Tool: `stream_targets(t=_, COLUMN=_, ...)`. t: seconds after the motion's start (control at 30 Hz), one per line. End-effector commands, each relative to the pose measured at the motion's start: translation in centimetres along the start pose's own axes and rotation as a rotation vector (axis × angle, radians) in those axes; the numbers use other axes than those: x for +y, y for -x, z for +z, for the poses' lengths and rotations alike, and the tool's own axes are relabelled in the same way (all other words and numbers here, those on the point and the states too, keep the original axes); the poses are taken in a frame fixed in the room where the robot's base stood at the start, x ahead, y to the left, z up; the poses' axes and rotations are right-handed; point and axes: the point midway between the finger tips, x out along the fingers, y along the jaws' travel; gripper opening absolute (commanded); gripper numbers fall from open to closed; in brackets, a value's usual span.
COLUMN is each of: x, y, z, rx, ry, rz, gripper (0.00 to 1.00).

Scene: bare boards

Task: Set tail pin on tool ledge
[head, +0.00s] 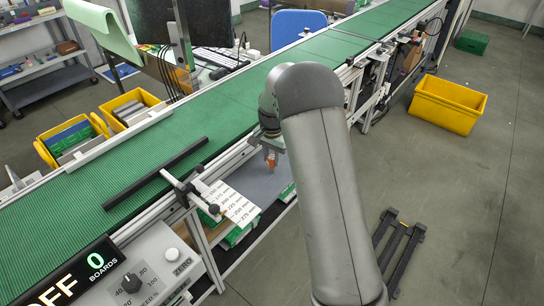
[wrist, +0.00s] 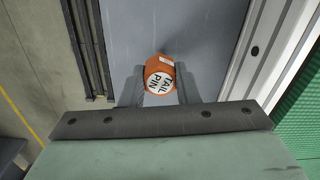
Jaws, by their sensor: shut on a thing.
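In the head view the orange tail pin (head: 271,160) shows small below my wrist, partly hidden by my arm. The blue-grey tool ledge (head: 262,182) runs alongside the conveyor, below the pin. It also shows in the wrist view (wrist: 205,30). I cannot tell whether the pin touches the ledge.
A green conveyor belt (head: 231,111) with a metal rail runs beside the ledge. A dark bar (head: 155,174) and a white card of millimetre marks (head: 238,207) are to the left. A yellow bin (head: 447,104) stands on the floor at right. Part of the ledge is bare.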

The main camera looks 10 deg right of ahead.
Motion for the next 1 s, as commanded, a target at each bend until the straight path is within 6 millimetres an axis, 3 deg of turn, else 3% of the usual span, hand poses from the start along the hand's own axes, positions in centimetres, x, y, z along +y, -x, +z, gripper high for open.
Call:
stream_targets(t=0.07, x=0.0, y=-0.4, z=0.0, rx=0.000, ry=0.000, rz=0.000, gripper=0.00)
stream_targets(t=0.1, x=0.0, y=-0.3, z=0.0, rx=0.000, ry=0.000, rz=0.000, gripper=0.37)
stream_targets(t=0.17, x=0.0, y=-0.3, z=0.0, rx=0.000, ry=0.000, rz=0.000, gripper=0.50)
stream_targets(t=0.57, x=0.0, y=0.7, z=0.0, rx=0.001, ry=0.000, rz=-0.001, gripper=0.50)
stream_targets(t=1.0, x=0.0, y=9.4, z=0.0, rx=0.002, ry=-0.001, rz=-0.002, gripper=0.50)
